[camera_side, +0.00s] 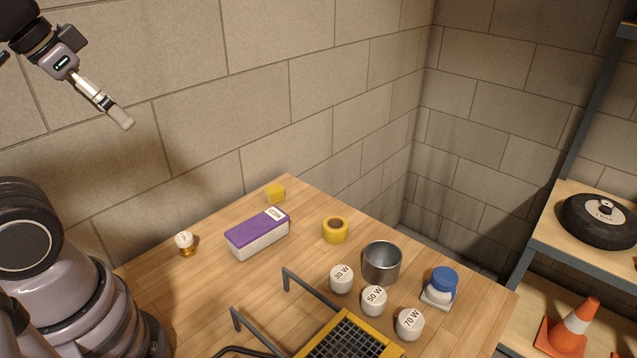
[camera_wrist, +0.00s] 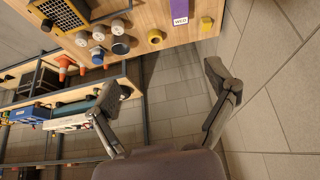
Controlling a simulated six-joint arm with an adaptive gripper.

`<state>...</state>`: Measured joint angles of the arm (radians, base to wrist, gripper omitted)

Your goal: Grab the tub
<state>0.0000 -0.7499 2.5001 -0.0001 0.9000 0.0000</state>
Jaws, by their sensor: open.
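A small white tub with a blue lid (camera_side: 444,277) stands upright on a flat white square base at the right side of the wooden table. The blue lid also shows in the wrist view (camera_wrist: 97,51), at upper left. My gripper (camera_side: 122,119) is high at the upper left of the side view, far from the tub and well above the table. In the wrist view my gripper (camera_wrist: 167,86) has its two fingers spread wide with nothing between them.
Beside the tub stand a metal cup (camera_side: 382,264) and white cylinders marked 30 W (camera_side: 342,279), 50 W (camera_side: 374,301) and 70 W (camera_side: 410,324). A yellow tape roll (camera_side: 335,230), purple-lidded box (camera_side: 258,234) and yellow-framed grid (camera_side: 350,340) also occupy the table. Walls rise behind.

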